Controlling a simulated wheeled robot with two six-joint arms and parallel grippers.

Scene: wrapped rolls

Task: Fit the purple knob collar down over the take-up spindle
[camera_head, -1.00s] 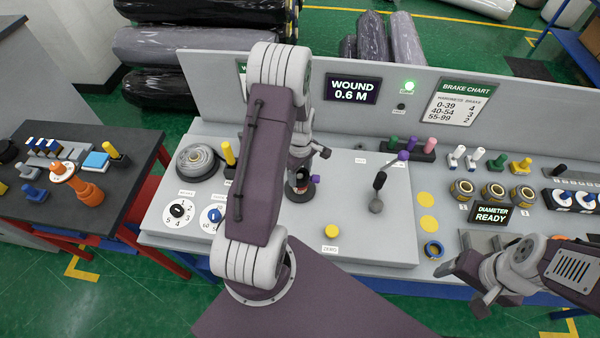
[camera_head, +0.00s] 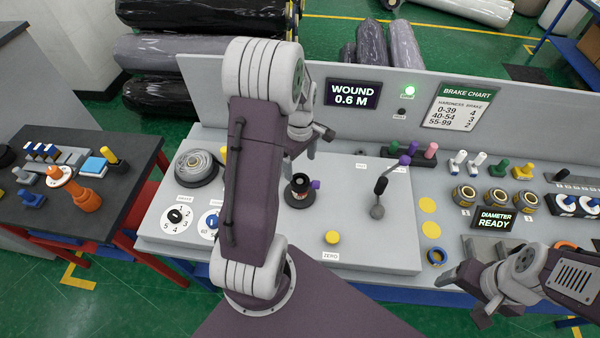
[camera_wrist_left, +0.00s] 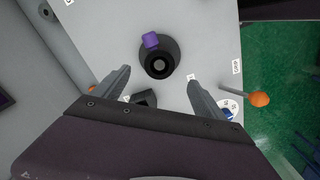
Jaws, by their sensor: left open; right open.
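The take-up spindle and its round dark base (camera_head: 299,201) stand on the grey bench panel. The collar, a dark ring with a purple knob (camera_head: 315,184), sits around the spindle top, its knob sticking out to the right. In the left wrist view the purple knob (camera_wrist_left: 150,40) is beside the dark ring (camera_wrist_left: 159,65), seen from above. My left gripper (camera_head: 318,143) is open and empty, apart from the collar and above it. Its fingers (camera_wrist_left: 158,80) are spread in the wrist view. My right gripper (camera_head: 466,298) is open and empty at the bench's front right.
The upright back panel carries a display (camera_head: 352,93).

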